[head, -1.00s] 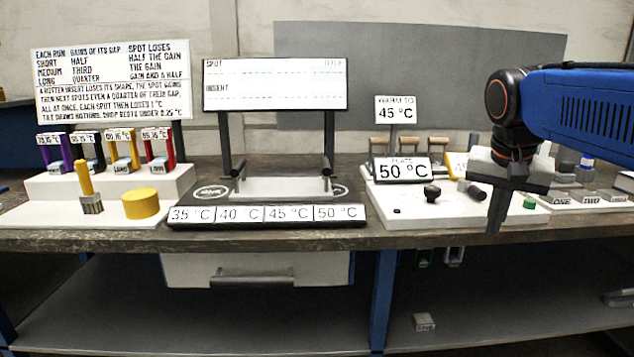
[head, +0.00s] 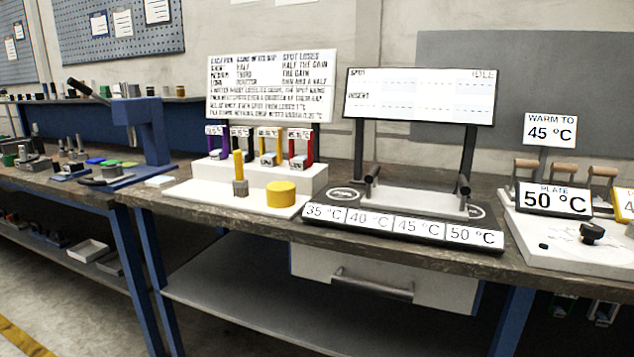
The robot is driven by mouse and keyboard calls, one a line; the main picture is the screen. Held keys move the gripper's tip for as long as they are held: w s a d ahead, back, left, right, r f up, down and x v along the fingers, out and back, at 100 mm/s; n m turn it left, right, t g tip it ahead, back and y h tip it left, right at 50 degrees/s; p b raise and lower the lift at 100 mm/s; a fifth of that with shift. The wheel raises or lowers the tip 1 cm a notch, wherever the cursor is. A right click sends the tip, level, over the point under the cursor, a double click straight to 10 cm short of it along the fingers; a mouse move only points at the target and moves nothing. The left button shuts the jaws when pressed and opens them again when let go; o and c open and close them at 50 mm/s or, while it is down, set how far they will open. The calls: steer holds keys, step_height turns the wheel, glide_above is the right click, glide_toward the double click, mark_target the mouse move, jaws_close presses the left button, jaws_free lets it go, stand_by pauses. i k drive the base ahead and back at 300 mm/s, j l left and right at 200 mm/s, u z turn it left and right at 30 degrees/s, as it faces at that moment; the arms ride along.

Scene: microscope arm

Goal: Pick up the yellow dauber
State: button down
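The yellow dauber (head: 238,165) appears to be the upright yellow stick with a grey block-shaped foot. It stands on the white board at the left end of the front bench. A short, wide yellow cylinder (head: 281,195) sits on the board just to its right. Behind the dauber, a white step holds a row of tools with purple, black, yellow and red handles. The yellow one (head: 270,149) there is a different, labelled piece. My gripper is not in the current head view.
A dark hot plate (head: 400,228) with temperature labels stands right of the white board. A sign panel (head: 270,85) rises behind the step. A blue press-like stand (head: 150,130) is on the left bench. A small white block (head: 160,181) lies left of the board.

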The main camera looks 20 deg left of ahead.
mark_target(240, 185)
steer(key=u, duration=1.4)
